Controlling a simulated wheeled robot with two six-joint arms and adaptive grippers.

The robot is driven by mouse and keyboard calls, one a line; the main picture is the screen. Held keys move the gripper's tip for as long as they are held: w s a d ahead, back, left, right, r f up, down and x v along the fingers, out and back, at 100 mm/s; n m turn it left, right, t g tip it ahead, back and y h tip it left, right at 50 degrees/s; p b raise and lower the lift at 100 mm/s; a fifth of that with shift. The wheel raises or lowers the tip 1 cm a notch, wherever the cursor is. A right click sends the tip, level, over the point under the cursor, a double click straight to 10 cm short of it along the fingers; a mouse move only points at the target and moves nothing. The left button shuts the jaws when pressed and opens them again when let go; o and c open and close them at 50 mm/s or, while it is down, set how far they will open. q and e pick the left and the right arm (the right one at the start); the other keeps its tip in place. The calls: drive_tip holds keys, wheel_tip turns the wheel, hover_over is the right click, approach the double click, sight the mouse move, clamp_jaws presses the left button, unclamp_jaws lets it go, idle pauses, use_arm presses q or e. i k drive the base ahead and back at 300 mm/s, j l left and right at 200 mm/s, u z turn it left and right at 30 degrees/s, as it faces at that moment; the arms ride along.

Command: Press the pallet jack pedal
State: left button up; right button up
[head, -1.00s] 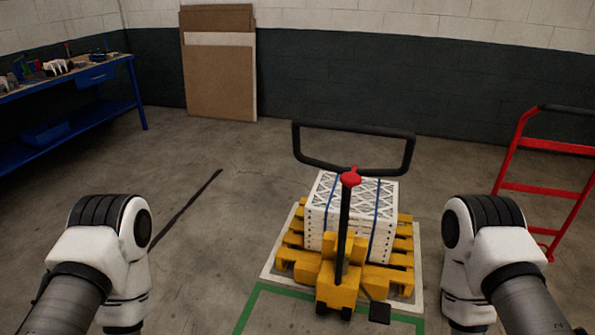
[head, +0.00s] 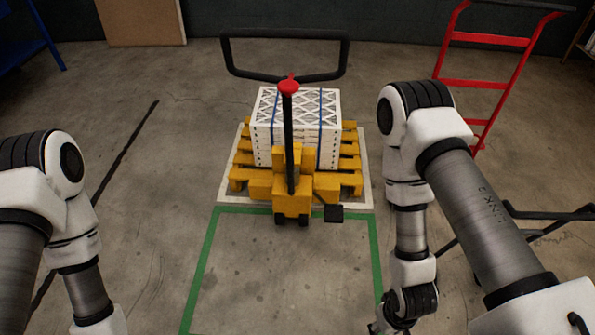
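The yellow pallet jack (head: 292,196) stands in the middle of the head view, with a black upright shaft, a red knob (head: 288,86) and a wide black handle loop (head: 285,75). Its black square pedal (head: 334,213) sticks out low at the right of the yellow body. Nothing touches the pedal. My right gripper (head: 388,329) is cut off by the bottom edge, nearer to me and right of the pedal; its fingers cannot be made out. My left gripper is out of view below the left arm.
White boxed filters (head: 296,128) with blue straps sit on a yellow pallet (head: 350,178) behind the jack. A green floor outline (head: 206,245) encloses clear floor in front. A red hand truck (head: 493,83) stands at the right. A blue table (head: 38,45) is at upper left.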

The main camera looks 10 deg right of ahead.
sight(333, 213)
drive_tip(key=i+j, duration=0.15)
drive_tip(key=i, duration=0.25)
drive_tip(key=i+j+z, duration=0.1)
drive_tip(key=i, duration=0.35)
drive_tip(key=j, duration=0.05)
